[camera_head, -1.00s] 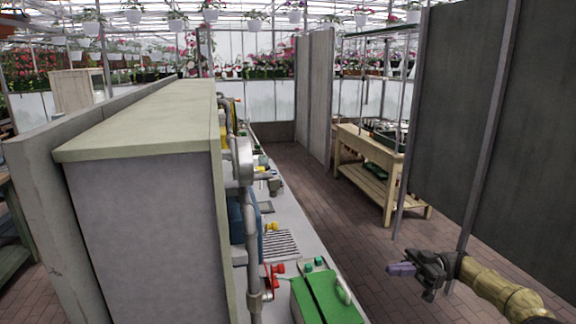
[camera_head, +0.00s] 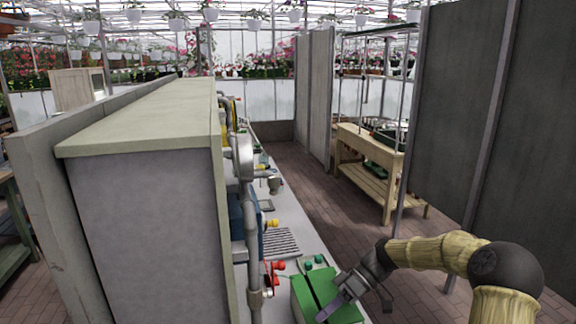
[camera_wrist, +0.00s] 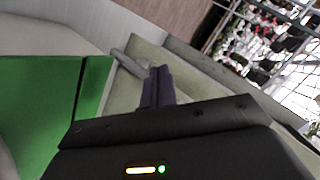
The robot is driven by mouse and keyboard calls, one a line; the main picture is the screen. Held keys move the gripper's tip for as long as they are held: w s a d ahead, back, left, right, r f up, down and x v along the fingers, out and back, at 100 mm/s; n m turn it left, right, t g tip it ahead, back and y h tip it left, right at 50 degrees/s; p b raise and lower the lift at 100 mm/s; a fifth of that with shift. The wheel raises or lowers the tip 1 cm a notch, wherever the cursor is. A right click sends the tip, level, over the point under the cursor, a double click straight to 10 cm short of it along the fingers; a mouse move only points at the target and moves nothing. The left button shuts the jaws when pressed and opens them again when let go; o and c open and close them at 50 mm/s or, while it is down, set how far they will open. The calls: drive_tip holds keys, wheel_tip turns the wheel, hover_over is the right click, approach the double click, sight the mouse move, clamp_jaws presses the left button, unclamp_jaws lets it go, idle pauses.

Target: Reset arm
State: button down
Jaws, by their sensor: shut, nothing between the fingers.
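My gripper (camera_head: 328,312) is at the bottom of the head view, its fingers pointing down and left. It is shut and empty. It appears in front of a green box (camera_head: 305,290) on the grey counter; I cannot tell whether it touches it. In the wrist view my shut purple-grey fingers (camera_wrist: 158,82) stand upright in the middle, with a green surface (camera_wrist: 35,110) to their left. My arm is bent, with its elbow at the lower right of the head view.
A large grey cabinet (camera_head: 150,215) with a pale top stands at the left. Pipes (camera_head: 251,230) and red taps (camera_head: 272,270) line the counter. A wooden bench (camera_head: 370,150) and dark panels (camera_head: 455,120) are at the right. The brick floor (camera_head: 300,180) between is clear.

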drive_tip(key=s+d+f+m+t+h, duration=0.1)
drive_tip(key=s+d+m+t+h, duration=0.2)
drive_tip(key=s+m+h, duration=0.2)
drive_tip(key=s+d+m+t+h, duration=0.3)
drive_tip(key=s+m, duration=0.4)
drive_tip(key=s, duration=0.5)
drive_tip(key=t+h+b, duration=0.1)
drive_tip(key=h, duration=0.1)
drive_tip(key=shift+s+d+f+t+h, duration=0.15)
drive_tip(key=shift+f+t+h, duration=0.15)
drive_tip(key=shift+f, duration=0.05)
idle(0.4)
